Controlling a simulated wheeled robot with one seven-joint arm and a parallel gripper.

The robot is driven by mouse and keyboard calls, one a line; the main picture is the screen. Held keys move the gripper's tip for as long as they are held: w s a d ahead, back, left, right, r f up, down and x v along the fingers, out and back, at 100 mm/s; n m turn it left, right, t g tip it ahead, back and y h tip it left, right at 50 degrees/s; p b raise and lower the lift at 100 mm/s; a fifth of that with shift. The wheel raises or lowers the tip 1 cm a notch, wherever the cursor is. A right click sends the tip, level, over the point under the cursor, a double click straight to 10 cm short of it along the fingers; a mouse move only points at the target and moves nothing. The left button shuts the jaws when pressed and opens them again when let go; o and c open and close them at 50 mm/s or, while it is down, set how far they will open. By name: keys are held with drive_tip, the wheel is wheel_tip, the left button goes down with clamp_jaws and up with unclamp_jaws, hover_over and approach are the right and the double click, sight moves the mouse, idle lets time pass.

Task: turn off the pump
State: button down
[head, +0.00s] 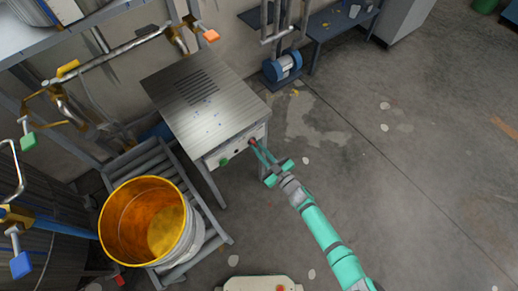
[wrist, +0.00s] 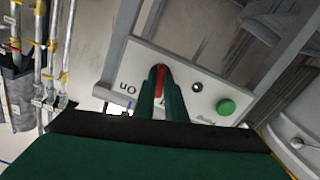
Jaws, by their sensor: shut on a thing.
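A pale control panel (head: 215,163) is on the front of a metal-topped cabinet (head: 196,92); it also fills the middle of the wrist view (wrist: 140,57). A red control (wrist: 161,82) is on the panel beside dark lettering. My gripper (head: 256,146) reaches the panel's right end in the head view. In the wrist view its two green fingers (wrist: 161,75) are closed around the red control, hiding most of it. A small black round part (wrist: 197,87) and a green button (wrist: 226,107) are apart from the fingers. The green button also shows in the head view (head: 224,162).
A yellow-rimmed bucket (head: 185,200) stands on a grey roller rack left of the cabinet. A blue pump-like unit (head: 283,67) is on the floor behind. Pipes with coloured valve handles line the left. Floor to the right is mostly open.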

drive_tip(key=n, duration=0.4)
drive_tip(key=c, duration=1.8)
unclamp_jaws()
drive_tip(key=shift+s, duration=0.1)
drive_tip(key=v, duration=1)
drive_tip(key=shift+s+d, duration=0.2)
drive_tip(key=shift+s, duration=0.1)
